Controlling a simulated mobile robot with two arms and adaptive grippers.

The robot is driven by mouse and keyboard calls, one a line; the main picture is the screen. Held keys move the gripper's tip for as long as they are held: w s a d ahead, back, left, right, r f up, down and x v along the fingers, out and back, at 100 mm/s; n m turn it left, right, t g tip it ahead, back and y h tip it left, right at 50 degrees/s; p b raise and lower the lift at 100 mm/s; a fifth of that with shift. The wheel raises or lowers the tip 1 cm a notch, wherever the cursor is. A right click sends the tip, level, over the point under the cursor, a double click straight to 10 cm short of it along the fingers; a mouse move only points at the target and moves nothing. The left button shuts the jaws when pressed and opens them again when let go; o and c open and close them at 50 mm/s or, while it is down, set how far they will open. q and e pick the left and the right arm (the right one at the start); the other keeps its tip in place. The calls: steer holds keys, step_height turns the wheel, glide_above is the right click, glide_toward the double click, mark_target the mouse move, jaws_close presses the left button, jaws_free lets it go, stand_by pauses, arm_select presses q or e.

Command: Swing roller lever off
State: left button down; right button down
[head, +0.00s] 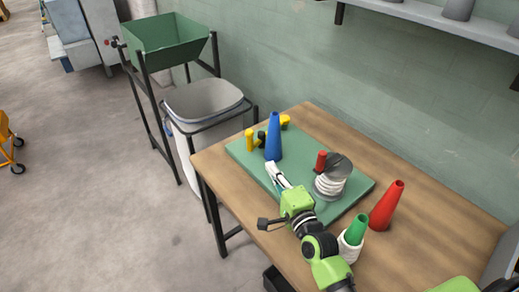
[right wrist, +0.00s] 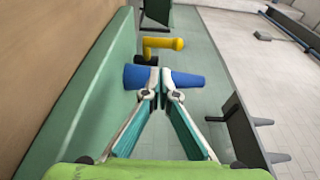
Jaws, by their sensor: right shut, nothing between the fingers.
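The yellow lever (head: 249,139) stands at the far left end of the green base plate (head: 245,152), with more yellow parts (head: 285,120) behind it. It also shows in the right wrist view as a bent yellow bar (right wrist: 165,44) beyond the blue cone. The blue cone (head: 273,138) stands upright on the plate beside a black part (head: 261,138). My right gripper (head: 271,168) is shut and empty, just on the near side of the blue cone. In the right wrist view its fingertips (right wrist: 161,74) overlap the cone (right wrist: 189,80); contact cannot be told. My left gripper is out of view.
On the plate are a red peg (head: 321,160) and a white-wound spool with a grey disc (head: 338,165). A grey bin (head: 203,100) is beyond the table's left edge.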

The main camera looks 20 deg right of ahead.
steer(key=shift+s+a+r, duration=0.1)
steer(key=shift+s+r, duration=0.1)
steer(key=shift+s, duration=0.05)
steer(key=w, duration=0.6)
steer(key=w+p, duration=0.1)
steer(key=w, duration=0.2)
steer(key=shift+a, duration=0.3)
steer(key=shift+w, duration=0.55)
steer(key=shift+f, duration=0.1)
